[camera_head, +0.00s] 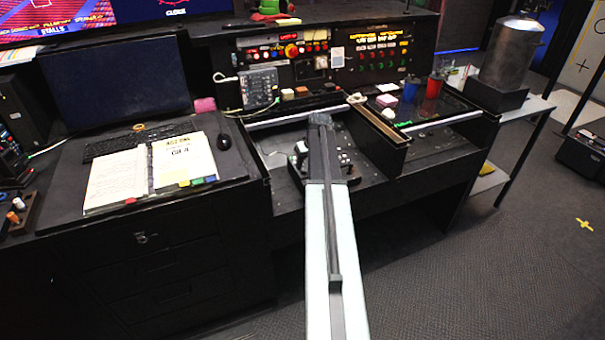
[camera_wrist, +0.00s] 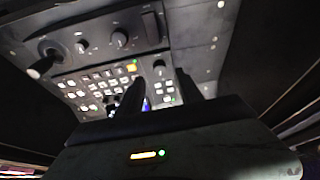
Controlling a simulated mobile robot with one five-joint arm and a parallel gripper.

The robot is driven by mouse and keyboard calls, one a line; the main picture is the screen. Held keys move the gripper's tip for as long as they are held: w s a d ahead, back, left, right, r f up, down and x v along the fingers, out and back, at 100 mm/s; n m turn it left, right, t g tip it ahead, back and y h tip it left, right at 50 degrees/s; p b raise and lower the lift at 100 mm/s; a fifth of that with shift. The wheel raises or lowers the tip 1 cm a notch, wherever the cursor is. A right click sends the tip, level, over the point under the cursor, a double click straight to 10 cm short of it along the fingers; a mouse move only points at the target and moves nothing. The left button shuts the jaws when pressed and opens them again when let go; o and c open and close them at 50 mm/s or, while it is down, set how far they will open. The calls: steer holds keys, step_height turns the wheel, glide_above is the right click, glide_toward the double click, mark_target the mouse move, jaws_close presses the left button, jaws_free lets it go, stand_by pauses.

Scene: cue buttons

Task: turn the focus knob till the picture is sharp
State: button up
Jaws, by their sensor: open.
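My gripper (camera_wrist: 157,92) shows in the wrist view as two dark fingers, spread apart with nothing between them. They point at a grey control panel (camera_wrist: 110,62) with several knobs, rows of pale buttons and a black joystick (camera_wrist: 40,68). One dark knob (camera_wrist: 159,68) stands between and just beyond the fingers; two more knobs (camera_wrist: 120,38) sit farther up. No label is legible, so I cannot tell which is the focus knob. In the head view, my arm reaches over the desk recess and hides part of this panel (camera_head: 350,172).
A dark monitor (camera_head: 115,75) stands at the left, behind an open binder (camera_head: 150,172). A narrow upright tray (camera_head: 378,122) stands right of my arm. A red cup (camera_head: 432,87) and a blue cup (camera_head: 410,90) stand farther right.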

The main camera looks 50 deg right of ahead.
mark_target(304, 170)
steer(key=b+x, duration=0.2)
steer(key=x, duration=0.2)
steer(key=shift+f+b, duration=0.2)
steer(key=shift+b, duration=0.2)
steer(key=shift+r, duration=0.15)
steer(key=shift+c, duration=0.3)
jaws_close()
steer(key=shift+m+h, duration=0.3)
steer(key=shift+m, duration=1.3)
steer(key=shift+o, duration=0.3)
jaws_free()
